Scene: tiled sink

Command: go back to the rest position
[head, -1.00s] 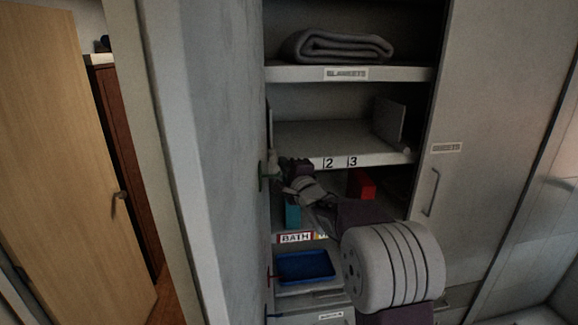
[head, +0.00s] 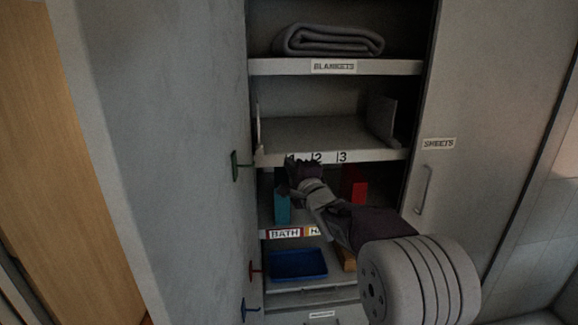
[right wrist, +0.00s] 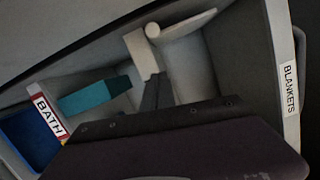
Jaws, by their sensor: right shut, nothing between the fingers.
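My right gripper (head: 290,172) is shut and empty. In the head view it is in front of the numbered shelf edge (head: 372,156), just above a teal box (head: 282,208), and partly hides the shelf labels. My right arm reaches up to it from the lower right. The right wrist view shows the teal box (right wrist: 96,94) to the left of dark parts of my gripper. I cannot tell from these views whether the gripper touches the shelf edge. My left gripper is not in view.
Red and blue hooks are lower down. A folded grey blanket (head: 328,41), a red box (head: 354,186) and a blue tray (head: 298,264) are in the cabinet. A handled door (head: 424,188) stands right.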

